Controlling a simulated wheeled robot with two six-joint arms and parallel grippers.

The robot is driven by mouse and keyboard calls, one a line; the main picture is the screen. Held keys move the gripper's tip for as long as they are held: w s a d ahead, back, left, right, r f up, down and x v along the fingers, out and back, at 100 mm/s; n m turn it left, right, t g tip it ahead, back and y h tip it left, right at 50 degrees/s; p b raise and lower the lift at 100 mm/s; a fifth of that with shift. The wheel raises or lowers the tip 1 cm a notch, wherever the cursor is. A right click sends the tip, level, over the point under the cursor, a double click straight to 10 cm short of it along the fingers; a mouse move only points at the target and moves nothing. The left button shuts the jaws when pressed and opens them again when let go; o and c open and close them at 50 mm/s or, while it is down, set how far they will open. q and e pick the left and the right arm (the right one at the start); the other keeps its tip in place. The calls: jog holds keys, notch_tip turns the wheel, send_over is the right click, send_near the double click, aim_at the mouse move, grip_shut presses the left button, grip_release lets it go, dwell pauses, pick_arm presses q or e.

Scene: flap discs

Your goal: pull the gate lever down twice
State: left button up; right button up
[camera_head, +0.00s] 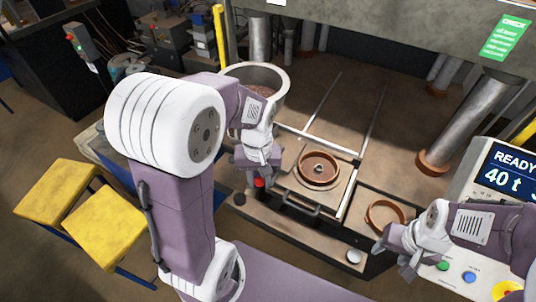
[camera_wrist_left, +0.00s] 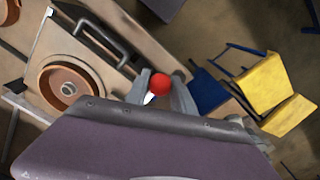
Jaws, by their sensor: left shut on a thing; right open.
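The gate lever's red knob (camera_head: 259,183) stands at the front of the press table, just left of the drawer handle. My left gripper (camera_head: 258,172) is shut on the gate lever at this knob. In the left wrist view the knob (camera_wrist_left: 158,85) shows between the two grey fingers, with a short pale piece of the lever beside it. The rest of the lever is hidden. My right gripper (camera_head: 392,255) is open and empty at the lower right, near a brown ring and the control panel.
A round mould with a brown ring (camera_head: 318,170) sits on a plate between two rails. A bucket of brown grains (camera_head: 262,84) stands behind my left gripper. A loose brown ring (camera_head: 385,215) lies right. The control panel (camera_head: 497,190) reads READY, 40 t. Yellow stools (camera_head: 105,225) stand left.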

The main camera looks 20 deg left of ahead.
pick_arm(q)
notch_tip(320, 180, up, 10)
jog(key=p, duration=0.9)
jog(key=shift+w+d+r, duration=0.1)
jog(key=shift+r, duration=0.15)
jog(key=shift+f, duration=0.2)
jog(key=shift+w, duration=0.1)
